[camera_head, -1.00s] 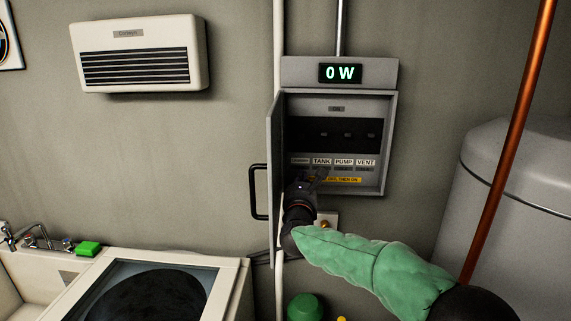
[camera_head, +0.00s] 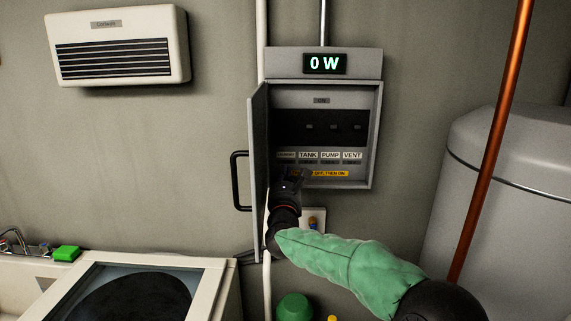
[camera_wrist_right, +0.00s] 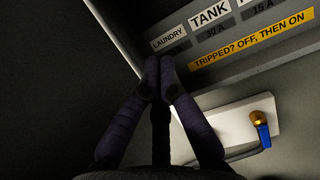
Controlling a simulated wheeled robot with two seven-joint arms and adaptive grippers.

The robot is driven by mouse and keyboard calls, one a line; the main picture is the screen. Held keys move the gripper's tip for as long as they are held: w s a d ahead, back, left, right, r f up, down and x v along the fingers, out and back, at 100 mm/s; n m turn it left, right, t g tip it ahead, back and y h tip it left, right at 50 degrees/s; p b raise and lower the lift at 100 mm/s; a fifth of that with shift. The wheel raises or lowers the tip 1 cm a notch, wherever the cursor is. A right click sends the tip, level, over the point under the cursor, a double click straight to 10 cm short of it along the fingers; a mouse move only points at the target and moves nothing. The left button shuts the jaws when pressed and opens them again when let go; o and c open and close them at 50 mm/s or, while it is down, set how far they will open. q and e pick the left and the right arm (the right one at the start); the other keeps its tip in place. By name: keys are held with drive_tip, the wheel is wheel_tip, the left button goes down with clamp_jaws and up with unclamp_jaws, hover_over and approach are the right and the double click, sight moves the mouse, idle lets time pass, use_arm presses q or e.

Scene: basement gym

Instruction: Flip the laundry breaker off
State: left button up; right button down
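The grey breaker panel (camera_head: 376,140) is on the wall with its door (camera_head: 258,150) swung open at the left. Its dark breaker strip (camera_head: 321,127) shows small grey toggles above TANK, PUMP and VENT. I cannot make out the laundry toggle. My right gripper (camera_head: 291,174) is just below that label, by the panel's lower left. In the right wrist view its fingertips (camera_wrist_right: 160,62) are together, with nothing seen between them. My left gripper is out of view.
A display (camera_head: 325,64) above the panel reads 0 W. A yellow strip (camera_wrist_right: 252,40) reads "TRIPPED? OFF, THEN ON". Below it are a white plate with a brass fitting and blue lever (camera_wrist_right: 263,134). A copper pipe (camera_head: 490,150) and tank (camera_head: 500,210) stand at right.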

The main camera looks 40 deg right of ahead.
sight(286, 129)
drive_tip(key=x, duration=0.8)
drive_tip(key=shift+w+d+p, duration=0.1)
drive_tip(key=shift+p, duration=0.25)
wheel_tip(286, 129, up, 3)
drive_tip(key=shift+w+d+r+p, duration=0.1)
drive_tip(key=shift+w+d+p, duration=0.05)
drive_tip(key=shift+p, duration=0.2)
drive_tip(key=shift+r, duration=0.5)
